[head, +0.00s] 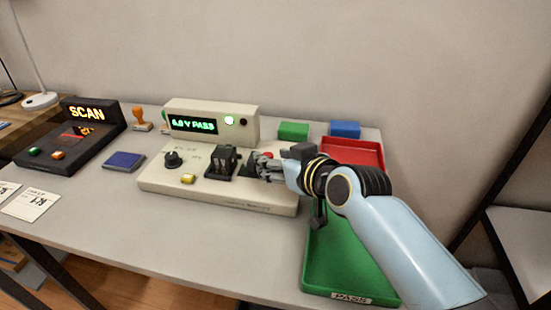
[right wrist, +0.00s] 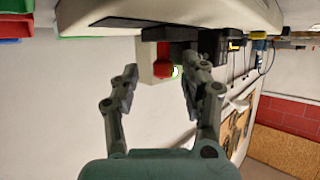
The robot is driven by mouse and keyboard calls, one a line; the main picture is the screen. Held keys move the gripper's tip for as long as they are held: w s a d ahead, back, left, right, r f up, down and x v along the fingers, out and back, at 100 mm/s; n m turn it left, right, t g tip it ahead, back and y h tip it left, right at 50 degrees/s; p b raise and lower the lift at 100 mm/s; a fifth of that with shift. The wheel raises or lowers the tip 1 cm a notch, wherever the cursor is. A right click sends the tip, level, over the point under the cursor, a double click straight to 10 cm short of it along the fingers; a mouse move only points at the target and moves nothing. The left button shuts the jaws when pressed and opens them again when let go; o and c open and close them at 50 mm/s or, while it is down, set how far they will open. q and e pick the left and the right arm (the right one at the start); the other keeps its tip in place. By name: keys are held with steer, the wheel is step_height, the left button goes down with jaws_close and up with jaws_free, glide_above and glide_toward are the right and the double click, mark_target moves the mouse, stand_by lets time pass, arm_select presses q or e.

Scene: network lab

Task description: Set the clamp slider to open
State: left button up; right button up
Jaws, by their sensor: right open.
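The beige tester (head: 160,182) stands on the table in the head view, with a black dial (head: 172,159), a yellow button (head: 188,179) and a black socket block (head: 222,163). A red part (head: 268,154), which looks like the clamp slider's knob, shows just behind my right gripper (head: 258,165). In the right wrist view the red part (right wrist: 161,68) lies between the open fingertips of my right gripper (right wrist: 161,80). I cannot tell whether they touch it. The gripper hides much of the slider, so its setting is unclear. My left gripper is out of view.
A green tray (head: 330,270) and a red tray (head: 365,152) lie to the right. A scanner (head: 98,112), a blue pad (head: 124,161) and a stamp (head: 141,118) are to the left.

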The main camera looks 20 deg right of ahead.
steer(key=v, duration=1.2)
